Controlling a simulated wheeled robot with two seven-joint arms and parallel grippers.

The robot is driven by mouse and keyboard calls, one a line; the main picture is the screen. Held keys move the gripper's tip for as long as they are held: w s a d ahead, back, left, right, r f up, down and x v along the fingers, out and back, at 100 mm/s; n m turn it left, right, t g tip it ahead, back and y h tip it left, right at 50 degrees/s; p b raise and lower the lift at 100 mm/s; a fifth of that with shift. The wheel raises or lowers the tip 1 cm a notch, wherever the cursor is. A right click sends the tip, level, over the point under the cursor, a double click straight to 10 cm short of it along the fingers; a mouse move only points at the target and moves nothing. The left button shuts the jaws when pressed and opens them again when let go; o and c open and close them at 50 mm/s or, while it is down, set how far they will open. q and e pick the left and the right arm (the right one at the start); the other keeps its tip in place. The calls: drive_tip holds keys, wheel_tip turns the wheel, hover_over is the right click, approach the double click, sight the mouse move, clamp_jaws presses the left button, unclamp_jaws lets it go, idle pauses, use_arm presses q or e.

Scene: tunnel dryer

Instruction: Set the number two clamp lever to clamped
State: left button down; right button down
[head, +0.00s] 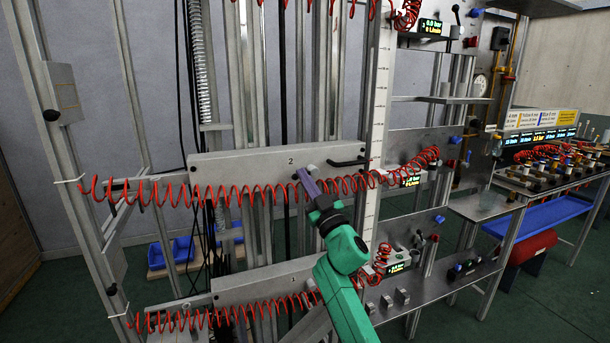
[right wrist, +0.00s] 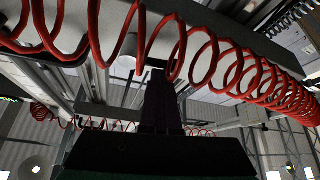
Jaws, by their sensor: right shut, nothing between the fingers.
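A grey plate marked 2 (head: 235,170) runs across the frame in the head view. A short black lever-like handle (head: 348,163) lies about level at its right end; I cannot tell whether it stands at clamped. My right gripper (head: 303,176), with purple-grey fingers, is shut and empty in front of the plate, left of the handle and apart from it. A pale round knob (head: 313,170) shows just behind the fingertips. In the right wrist view the dark shut fingers (right wrist: 160,85) point up at the red coiled hose; contact is unclear. My left gripper is out of view.
The red coiled hose (head: 235,195) hangs across the front of the plate, close to my fingers. A lower plate marked 1 (head: 255,287) has another coil. A white scale post (head: 377,110) stands right of the handle. Blue bins (head: 183,250) sit low behind.

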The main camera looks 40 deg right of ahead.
drive_tip(key=d+f+n+g+y+p, duration=0.1)
drive_tip(key=n+y, duration=0.1)
drive_tip(key=n, duration=0.4)
drive_tip(key=d+f+n+g+y+p, duration=0.1)
drive_tip(key=n+g+y+p, duration=0.1)
drive_tip(key=n, duration=0.4)
drive_tip(key=s+f+n+g+y+p, duration=0.1)
drive_tip(key=n+g+y, duration=0.1)
drive_tip(key=n, duration=0.3)
drive_tip(key=shift+d+f+n+y, duration=0.15)
drive_tip(key=shift+d+n+y, duration=0.25)
drive_tip(key=shift+y, duration=0.5)
drive_tip(key=shift+d+p, duration=0.15)
drive_tip(key=shift+p, duration=0.15)
